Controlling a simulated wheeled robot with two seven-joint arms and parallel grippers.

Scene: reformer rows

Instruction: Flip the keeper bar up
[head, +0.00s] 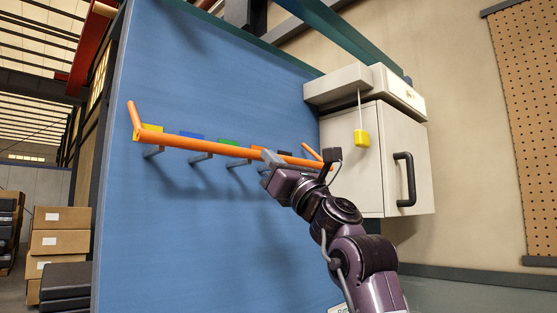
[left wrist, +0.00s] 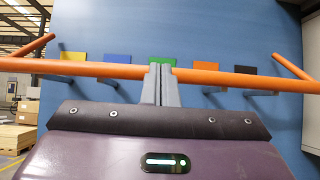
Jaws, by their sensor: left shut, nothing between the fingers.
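The orange keeper bar (head: 215,147) runs across the blue panel in front of a row of grey hooks (head: 200,157). A short orange arm angles up at each end of it. It also spans the left wrist view (left wrist: 100,70). My left gripper (head: 270,158) is at the bar, right of its middle in the head view. Its fingers (left wrist: 161,80) are shut together and empty. In the left wrist view they cover a short piece of the bar; whether they touch it I cannot tell. My right gripper is not in view.
The blue panel (head: 190,230) carries coloured tabs behind the bar, including a green one (head: 228,142). A pale cabinet (head: 367,175) with a black handle (head: 405,180) stands to the right, with a yellow pull (head: 361,138) hanging before it. Cardboard boxes (head: 58,218) are at left.

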